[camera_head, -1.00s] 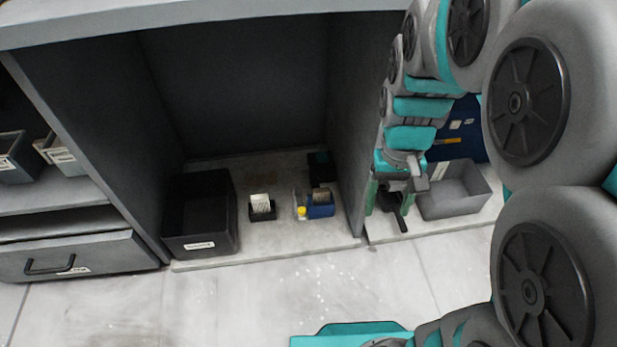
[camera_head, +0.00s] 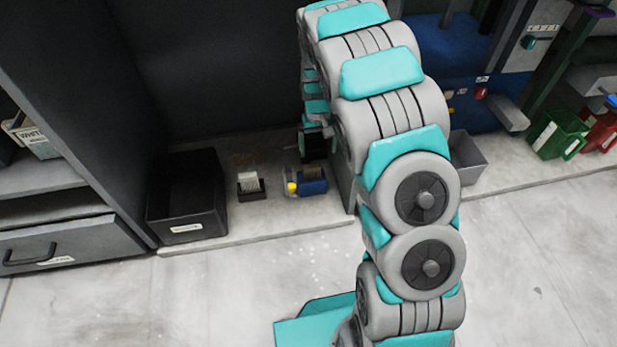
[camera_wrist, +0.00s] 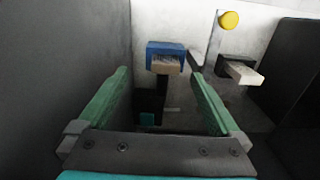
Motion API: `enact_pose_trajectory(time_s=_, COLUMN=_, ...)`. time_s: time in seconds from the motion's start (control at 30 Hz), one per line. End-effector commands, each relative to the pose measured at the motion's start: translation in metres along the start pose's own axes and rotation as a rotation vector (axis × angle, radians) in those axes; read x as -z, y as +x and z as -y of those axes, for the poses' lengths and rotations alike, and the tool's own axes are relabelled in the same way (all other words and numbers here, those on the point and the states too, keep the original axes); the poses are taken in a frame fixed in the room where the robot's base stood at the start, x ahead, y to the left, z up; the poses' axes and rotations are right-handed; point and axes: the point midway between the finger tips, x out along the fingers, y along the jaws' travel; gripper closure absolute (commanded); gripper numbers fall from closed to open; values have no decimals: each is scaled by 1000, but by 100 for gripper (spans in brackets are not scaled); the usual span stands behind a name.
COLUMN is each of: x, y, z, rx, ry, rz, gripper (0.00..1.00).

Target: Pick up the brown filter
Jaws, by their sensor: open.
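A small brown block, which looks like the brown filter (camera_wrist: 166,66), stands in a blue holder (camera_wrist: 165,48) in the wrist view. The head view also shows the blue holder (camera_head: 312,187) with the brown block (camera_head: 312,172) in it. My gripper (camera_wrist: 159,74) is open and empty. Its green fingers point toward the blue holder, with the brown block between the fingertip lines in the picture; the remaining distance is unclear. A paler beige block (camera_wrist: 244,72) sits in a black holder (camera_wrist: 234,62) to the right.
A yellow knob (camera_wrist: 229,21) is beside the blue holder. A dark partition (camera_wrist: 60,70) is close on the left in the wrist view. A black bin (camera_head: 186,200) stands left in the head view, a grey bin (camera_head: 468,158) right of the partition.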

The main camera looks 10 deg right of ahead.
Motion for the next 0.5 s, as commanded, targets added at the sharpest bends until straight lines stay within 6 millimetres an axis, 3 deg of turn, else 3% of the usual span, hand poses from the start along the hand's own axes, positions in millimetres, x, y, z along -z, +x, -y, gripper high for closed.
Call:
enact_pose_trajectory(time_s=0.03, x=9, y=16, z=2, rx=4, ry=-5, rz=-1, gripper=0)
enact_pose_trajectory(time_s=0.2, x=25, y=42, z=8, rx=14, ry=-13, rz=-11, gripper=0)
enact_pose_trajectory(time_s=0.5, x=29, y=68, z=10, rx=17, ry=-15, rz=-13, gripper=0)
